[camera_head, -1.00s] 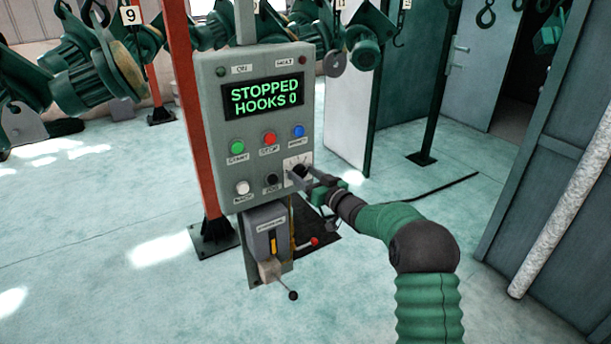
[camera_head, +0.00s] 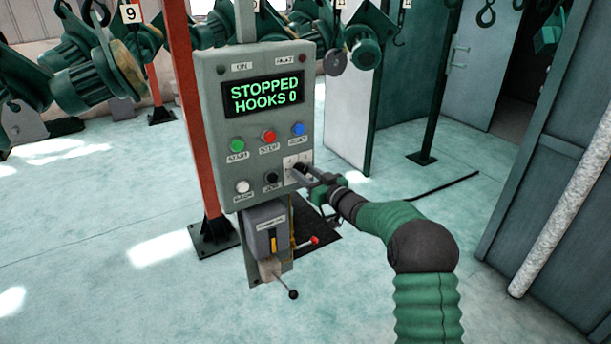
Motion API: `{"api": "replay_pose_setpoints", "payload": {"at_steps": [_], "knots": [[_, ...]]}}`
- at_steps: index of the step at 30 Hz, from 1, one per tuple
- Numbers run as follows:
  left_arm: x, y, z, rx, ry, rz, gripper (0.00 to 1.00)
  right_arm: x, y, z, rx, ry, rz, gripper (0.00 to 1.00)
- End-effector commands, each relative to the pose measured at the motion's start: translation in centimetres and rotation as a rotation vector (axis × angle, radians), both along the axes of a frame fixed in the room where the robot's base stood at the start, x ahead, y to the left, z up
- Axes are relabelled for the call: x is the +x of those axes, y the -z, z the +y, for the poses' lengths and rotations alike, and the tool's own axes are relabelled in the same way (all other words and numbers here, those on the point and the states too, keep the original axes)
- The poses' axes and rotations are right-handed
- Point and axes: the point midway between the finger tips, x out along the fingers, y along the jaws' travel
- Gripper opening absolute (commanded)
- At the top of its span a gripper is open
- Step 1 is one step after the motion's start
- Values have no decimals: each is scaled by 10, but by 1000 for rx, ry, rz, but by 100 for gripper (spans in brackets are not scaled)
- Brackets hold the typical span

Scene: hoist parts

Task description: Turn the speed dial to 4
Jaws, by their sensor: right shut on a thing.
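The grey control panel (camera_head: 216,150) faces me, with a lit screen (camera_head: 263,95) reading STOPPED HOOKS 0. The speed dial (camera_head: 298,167) is a dark knob on a pale plate at the panel's lower right. My right gripper (camera_head: 304,171) comes in from the right and is shut on the dial. The fingers cover part of the dial and its plate, so I cannot read which number it points to. My left gripper is not in view.
Green, red and blue buttons (camera_head: 269,137) sit above the dial, and a white and a black button (camera_head: 272,178) to its left. A lever (camera_head: 292,293) juts out below the panel. A red post (camera_head: 186,120) stands behind its left side. Open floor lies around.

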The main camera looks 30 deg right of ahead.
Motion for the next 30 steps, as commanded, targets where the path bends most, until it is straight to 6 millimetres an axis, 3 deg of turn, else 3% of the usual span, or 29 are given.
{"api": "replay_pose_setpoints", "payload": {"at_steps": [30], "knots": [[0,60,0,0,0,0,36,0,4,3,-921,-1,3,0]]}}
